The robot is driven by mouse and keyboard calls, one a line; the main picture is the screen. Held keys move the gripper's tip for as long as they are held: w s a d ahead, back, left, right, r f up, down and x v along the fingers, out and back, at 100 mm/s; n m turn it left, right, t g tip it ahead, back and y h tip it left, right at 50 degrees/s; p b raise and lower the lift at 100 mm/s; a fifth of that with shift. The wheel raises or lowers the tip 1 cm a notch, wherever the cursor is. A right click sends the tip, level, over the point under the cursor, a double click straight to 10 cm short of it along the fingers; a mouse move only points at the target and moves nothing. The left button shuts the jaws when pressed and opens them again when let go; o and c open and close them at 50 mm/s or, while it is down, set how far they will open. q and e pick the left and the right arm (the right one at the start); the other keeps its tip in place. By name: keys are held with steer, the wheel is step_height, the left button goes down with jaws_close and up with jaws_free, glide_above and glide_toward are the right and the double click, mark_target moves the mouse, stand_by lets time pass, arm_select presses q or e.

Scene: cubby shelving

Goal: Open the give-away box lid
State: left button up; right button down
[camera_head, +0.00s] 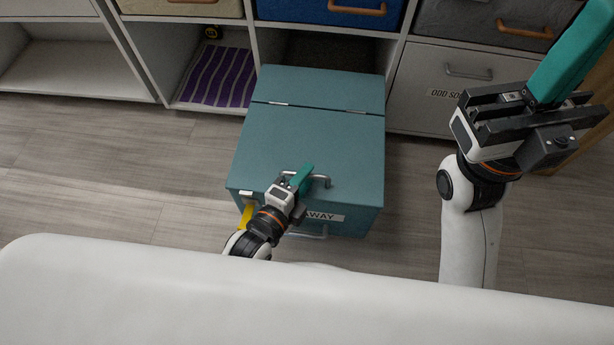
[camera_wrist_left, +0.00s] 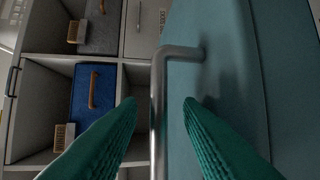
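The give-away box (camera_head: 290,140) is a teal chest on the floor with its lid shut and a white label (camera_head: 325,216) on its front, partly hidden by my left arm. A metal handle (camera_head: 322,181) sits on the lid's front part; it also shows in the left wrist view (camera_wrist_left: 158,110). My left gripper (camera_head: 303,174) is at this handle. Its teal fingers are open (camera_wrist_left: 160,102), with the handle bar between them and a visible gap on both sides. My right gripper (camera_head: 580,40) is raised at the upper right, away from the box, its fingers together and empty.
Cubby shelving (camera_head: 252,40) stands behind the box, with a blue bin (camera_head: 335,12), a grey bin (camera_head: 480,18) and a white drawer (camera_head: 440,95). A purple striped mat (camera_head: 218,78) lies in a lower cubby.

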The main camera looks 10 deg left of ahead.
arm_select(q)
steer(key=shift+w+d+f, duration=0.1)
steer(key=shift+w+d, duration=0.2)
steer(key=shift+w, duration=0.35)
jaws_close()
